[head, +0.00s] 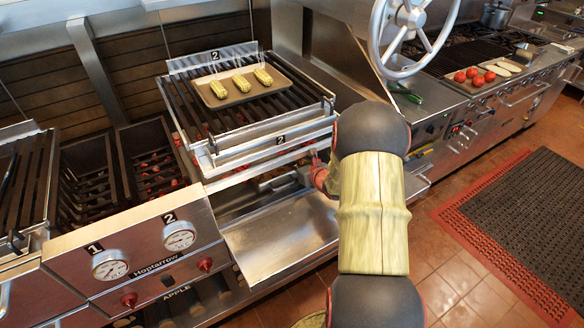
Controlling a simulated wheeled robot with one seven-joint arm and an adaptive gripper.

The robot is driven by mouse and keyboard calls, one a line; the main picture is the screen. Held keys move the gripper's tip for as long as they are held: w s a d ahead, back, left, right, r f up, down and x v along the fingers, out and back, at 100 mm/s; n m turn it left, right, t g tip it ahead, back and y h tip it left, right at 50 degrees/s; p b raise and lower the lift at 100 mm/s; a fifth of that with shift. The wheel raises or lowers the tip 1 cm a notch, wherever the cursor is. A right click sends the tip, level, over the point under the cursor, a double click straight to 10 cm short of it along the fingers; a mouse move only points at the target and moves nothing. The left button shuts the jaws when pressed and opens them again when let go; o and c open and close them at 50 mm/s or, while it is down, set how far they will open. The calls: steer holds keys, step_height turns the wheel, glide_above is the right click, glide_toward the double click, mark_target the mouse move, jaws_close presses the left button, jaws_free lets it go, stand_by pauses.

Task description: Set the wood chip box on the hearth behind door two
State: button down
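The hearth (222,200) under the raised grate marked 2 is open at the front. Its door (283,237), a flat steel panel, is folded down and lies level before the opening. My arm reaches from the lower right toward this opening. My gripper (272,184) is small and dark at the mouth of the hearth, below the grate's front edge and above the inner end of the door. I cannot tell whether its fingers are open or shut. I cannot make out a wood chip box; my arm and the grate hide part of the hearth.
A tray (284,88) with three corn pieces lies on grate 2 (196,124). Dials marked 1 and 2 (180,236) are on the front panel at left. A spoked handwheel (405,25) stands above my arm. Tiled floor and a mat (535,215) are at right.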

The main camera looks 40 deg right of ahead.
steer(key=shift+f+b, duration=0.35)
steer(key=shift+f, duration=0.45)
steer(key=shift+r, duration=0.1)
steer(key=c, duration=2.5)
jaws_free()
steer(key=shift+f, duration=0.2)
steer(key=shift+c, duration=0.2)
steer(key=o, duration=0.5)
steer(key=shift+r, duration=0.1)
